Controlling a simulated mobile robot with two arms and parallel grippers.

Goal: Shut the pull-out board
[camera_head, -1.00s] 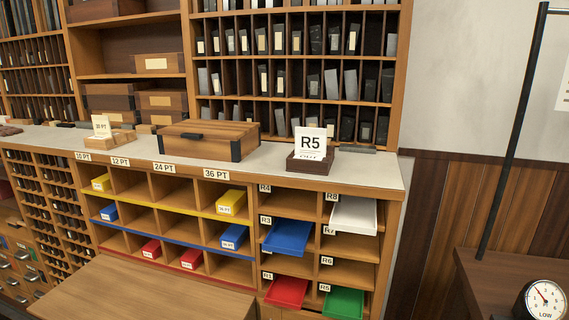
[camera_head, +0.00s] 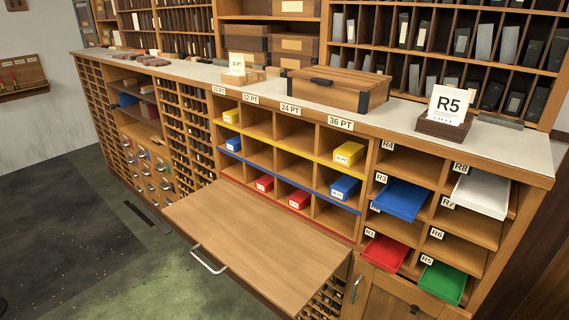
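The pull-out board (camera_head: 262,242) is a flat wooden panel that sticks out from the cabinet front, below the lowest row of cubbies. It is pulled out. A metal bar handle (camera_head: 208,260) is on its front edge, toward the left. Its top is bare. Neither of my grippers shows in the head view.
Above the board are cubbies with yellow, blue and red boxes (camera_head: 349,153). To the right are shelves with blue, white, red (camera_head: 384,252) and green trays. The floor (camera_head: 90,250) at left is clear.

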